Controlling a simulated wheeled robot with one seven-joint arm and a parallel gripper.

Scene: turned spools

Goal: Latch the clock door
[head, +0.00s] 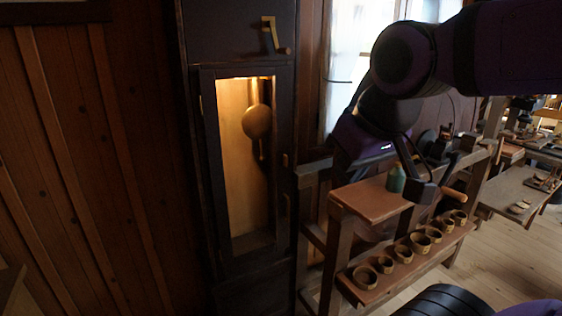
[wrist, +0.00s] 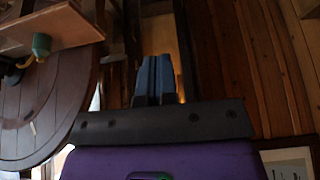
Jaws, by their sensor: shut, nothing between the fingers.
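The tall dark clock case (head: 225,35) stands against the wall in the head view. Its narrow door (head: 207,150) has a long glazed opening, with a round brass pendulum bob (head: 257,122) lit inside. The door looks nearly flush with the case; I cannot tell whether it is ajar. A small brass fitting (head: 285,160) sits at the door's right edge. A brass crank-shaped piece (head: 275,37) is on the case above the door. My gripper (wrist: 155,62) is shut and empty in the wrist view, with the lit case beyond its fingers. Its fingers are hard to make out in the head view.
A wooden bench (head: 375,197) stands right of the clock, close under my arm. A green bottle (head: 396,179) is on it, and a lower shelf (head: 366,283) holds several small cups. A crank with a wooden handle (head: 453,193) juts out there. A plank wall (head: 80,160) is at left.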

